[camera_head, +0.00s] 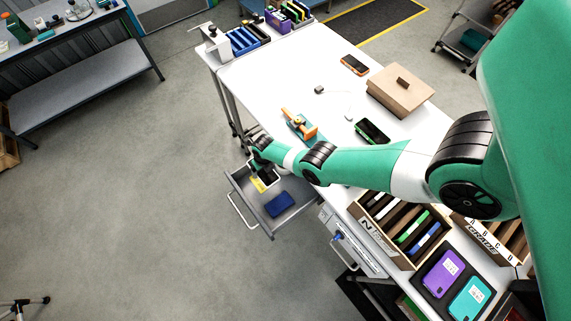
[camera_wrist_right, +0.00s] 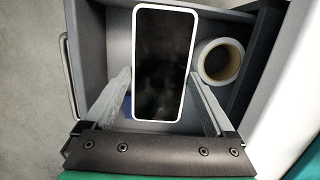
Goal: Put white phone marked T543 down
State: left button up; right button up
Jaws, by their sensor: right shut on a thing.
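The white phone (camera_wrist_right: 162,65) shows in the right wrist view with its dark screen facing the camera and a white rim. My right gripper (camera_wrist_right: 160,85) is shut on it, one finger at each long side. The phone is over the open grey drawer (camera_wrist_right: 118,22); I cannot tell whether it touches the drawer floor. The marking T543 is not visible. In the head view my right arm reaches left across the table to the drawer (camera_head: 240,191), and the wrist largely hides the phone. My left gripper is not in view.
A tape roll (camera_wrist_right: 220,61) lies in the drawer, right of the phone. A blue item (camera_head: 279,204) is also in the drawer. The white table (camera_head: 270,85) holds a cardboard box (camera_head: 400,90), an orange phone (camera_head: 354,64) and a green-edged phone (camera_head: 372,131).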

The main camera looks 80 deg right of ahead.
jog(key=shift+s+d+f+b, duration=0.3)
jog(key=shift+s+d+f, duration=0.15)
jog(key=shift+d+f, duration=0.2)
jog(key=shift+w+a+f+b, duration=0.1)
jog(key=shift+f+b, duration=0.25)
jog(key=shift+f, duration=0.05)
notch_tip(320, 180, down, 10)
jog(key=b, duration=0.9)
jog(key=shift+r, duration=0.4)
jog(key=shift+c, duration=0.7)
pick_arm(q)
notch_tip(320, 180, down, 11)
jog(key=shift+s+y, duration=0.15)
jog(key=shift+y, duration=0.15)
pick_arm(e)
jog(key=o, duration=1.1)
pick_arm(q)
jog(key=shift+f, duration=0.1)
pick_arm(e)
jog(key=r+p, duration=0.4)
jog(key=s+a+r+p, duration=0.1)
jog(key=r+p, duration=0.7)
jog(key=p, duration=0.1)
jog(key=shift+s+a, duration=0.15)
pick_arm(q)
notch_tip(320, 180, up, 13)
